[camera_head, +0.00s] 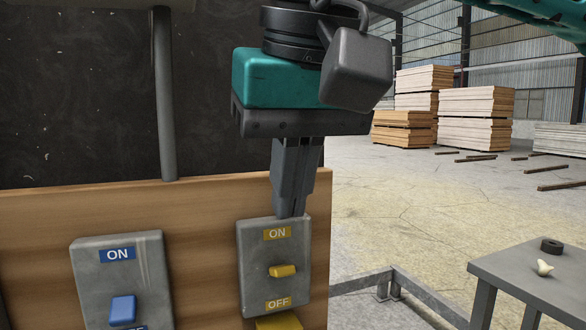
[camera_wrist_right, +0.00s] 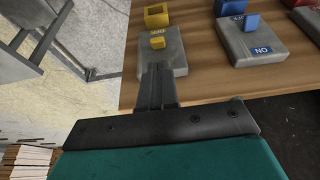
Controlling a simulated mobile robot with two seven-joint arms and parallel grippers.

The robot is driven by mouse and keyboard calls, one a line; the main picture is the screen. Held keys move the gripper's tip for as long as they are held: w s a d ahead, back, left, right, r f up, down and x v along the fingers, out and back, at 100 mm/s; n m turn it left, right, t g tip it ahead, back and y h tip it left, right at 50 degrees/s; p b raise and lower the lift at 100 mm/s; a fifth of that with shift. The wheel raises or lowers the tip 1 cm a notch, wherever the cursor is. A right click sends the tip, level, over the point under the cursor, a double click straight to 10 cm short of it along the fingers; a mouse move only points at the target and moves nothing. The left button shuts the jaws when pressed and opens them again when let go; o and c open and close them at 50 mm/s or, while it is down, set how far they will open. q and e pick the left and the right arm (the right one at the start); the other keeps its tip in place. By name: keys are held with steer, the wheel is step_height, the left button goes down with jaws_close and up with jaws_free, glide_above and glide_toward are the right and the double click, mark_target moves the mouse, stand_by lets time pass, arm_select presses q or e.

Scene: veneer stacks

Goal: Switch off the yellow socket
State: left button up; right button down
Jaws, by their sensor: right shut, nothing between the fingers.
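The yellow socket's switch box (camera_head: 247,262) is grey, with yellow ON and OFF labels and a yellow lever (camera_head: 283,270) between them. It is fixed to a wooden board, and the yellow outlet (camera_head: 279,322) below it is cut off by the frame edge. In the right wrist view the lever (camera_wrist_right: 158,42) and the yellow outlet (camera_wrist_right: 157,15) both show. My right gripper (camera_head: 290,214) is shut and empty, pointing down at the box's top edge, above the lever and apart from it. I cannot tell whether the fingertips touch the box. My left gripper is not in view.
A similar switch box (camera_head: 92,268) with a blue lever (camera_head: 122,310) stands to the left on the wooden board (camera_head: 200,230). A red part (camera_wrist_right: 296,3) shows in the wrist view. A grey table (camera_head: 530,275) and metal rail stand to the right. Veneer stacks (camera_head: 475,118) are far back.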

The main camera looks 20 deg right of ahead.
glide_above(278, 266)
steer(key=s, duration=0.2)
step_height(278, 266, down, 4)
steer(key=shift+w+d+f, duration=0.1)
steer(key=shift+w, duration=0.05)
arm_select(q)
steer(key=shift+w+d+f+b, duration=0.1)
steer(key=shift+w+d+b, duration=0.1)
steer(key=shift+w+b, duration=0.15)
arm_select(e)
steer(key=shift+w+f, duration=0.25)
steer(key=shift+f, duration=0.3)
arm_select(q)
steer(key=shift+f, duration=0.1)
